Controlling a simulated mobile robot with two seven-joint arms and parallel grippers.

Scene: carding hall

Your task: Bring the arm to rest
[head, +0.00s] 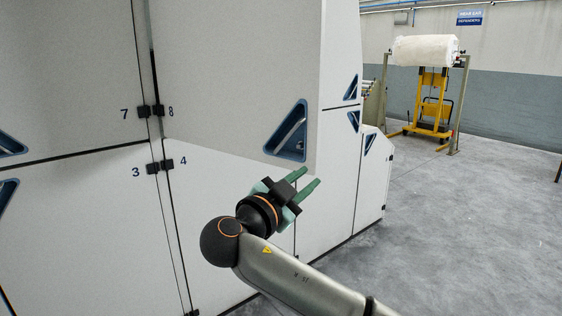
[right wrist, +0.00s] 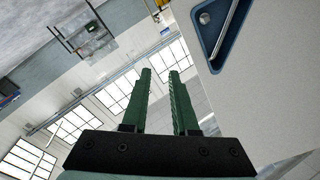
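My right gripper (head: 309,180) shows in the head view, at the end of my right arm, which comes in from the lower right. Its two green fingers are apart with nothing between them. It is in front of the white machine cabinet (head: 230,70), just below a blue triangular recess (head: 288,132) in a panel. In the right wrist view the gripper (right wrist: 160,75) is also open and empty, with a blue recess (right wrist: 212,42) at the upper right. I cannot tell whether the gripper touches the panel. My left gripper is not in view.
The cabinet's panels fill the left and middle of the head view, with black hinges (head: 152,168) beside the numbers. A yellow lift stand (head: 432,105) and a white roll (head: 425,50) on a frame are at the back right. The grey floor (head: 460,220) at right is clear.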

